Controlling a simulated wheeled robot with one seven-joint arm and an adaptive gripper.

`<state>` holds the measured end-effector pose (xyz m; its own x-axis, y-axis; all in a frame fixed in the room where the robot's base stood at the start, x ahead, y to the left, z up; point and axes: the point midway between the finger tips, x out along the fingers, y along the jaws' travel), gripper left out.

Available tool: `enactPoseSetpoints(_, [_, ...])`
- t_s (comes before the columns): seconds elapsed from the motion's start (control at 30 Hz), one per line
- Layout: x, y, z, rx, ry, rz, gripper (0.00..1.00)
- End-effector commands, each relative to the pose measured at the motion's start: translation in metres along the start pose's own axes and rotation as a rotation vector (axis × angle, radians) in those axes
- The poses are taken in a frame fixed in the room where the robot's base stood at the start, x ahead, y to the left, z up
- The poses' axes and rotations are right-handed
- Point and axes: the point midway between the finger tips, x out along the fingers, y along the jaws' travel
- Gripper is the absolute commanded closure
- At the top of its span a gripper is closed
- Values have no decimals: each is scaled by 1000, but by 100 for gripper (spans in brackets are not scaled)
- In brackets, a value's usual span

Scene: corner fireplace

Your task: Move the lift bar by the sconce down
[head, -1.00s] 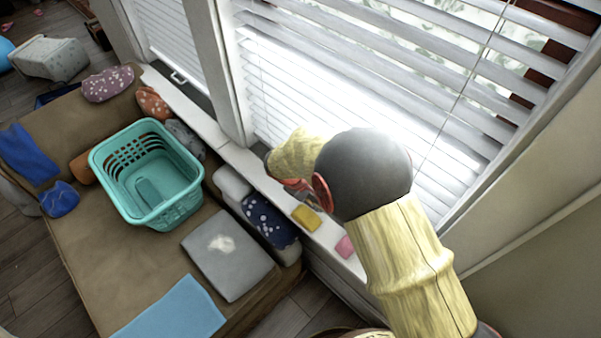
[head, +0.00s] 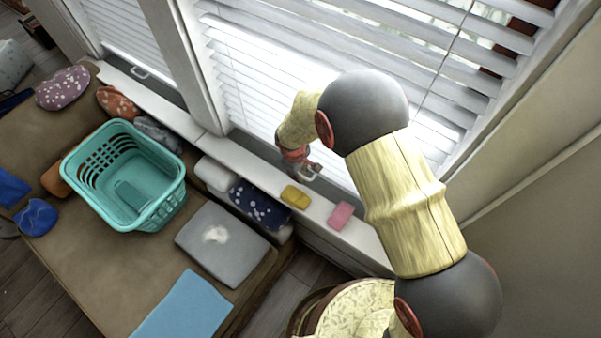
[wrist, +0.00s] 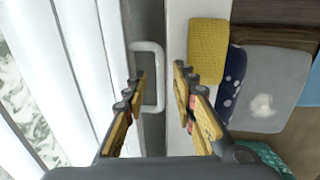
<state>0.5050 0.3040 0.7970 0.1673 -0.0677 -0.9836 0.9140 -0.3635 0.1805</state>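A white U-shaped lift bar (wrist: 160,72) sticks out from the grey bottom rail (wrist: 150,25) of the right-hand blind. It also shows in the head view (head: 311,174), low by the window sill. My gripper (wrist: 160,74) is open, with its two yellow-and-black fingers apart. In the wrist view the bar's outer side lies between the fingertips, nearer the left finger; I cannot tell whether they touch. In the head view my gripper (head: 298,162) is small and partly hidden by my wrist, right at the bar. No sconce is in view.
A yellow sponge (head: 295,196) and a pink block (head: 341,215) lie on the white sill. A bench with cushions and a teal basket (head: 165,205) stands to the left. Another blind with its own bar (head: 140,72) hangs further left.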

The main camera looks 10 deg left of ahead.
Motion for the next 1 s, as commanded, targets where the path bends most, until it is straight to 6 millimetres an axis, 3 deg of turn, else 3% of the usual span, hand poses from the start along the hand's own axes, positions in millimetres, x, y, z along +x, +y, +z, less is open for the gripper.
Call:
enactPoseSetpoints(0.37, [5, 1, 0, 0, 1, 1, 74])
enactPoseSetpoints(0.83, [5, 0, 0, 0, 1, 1, 100])
enactPoseSetpoints(1.0, [5, 0, 0, 0, 1, 1, 100])
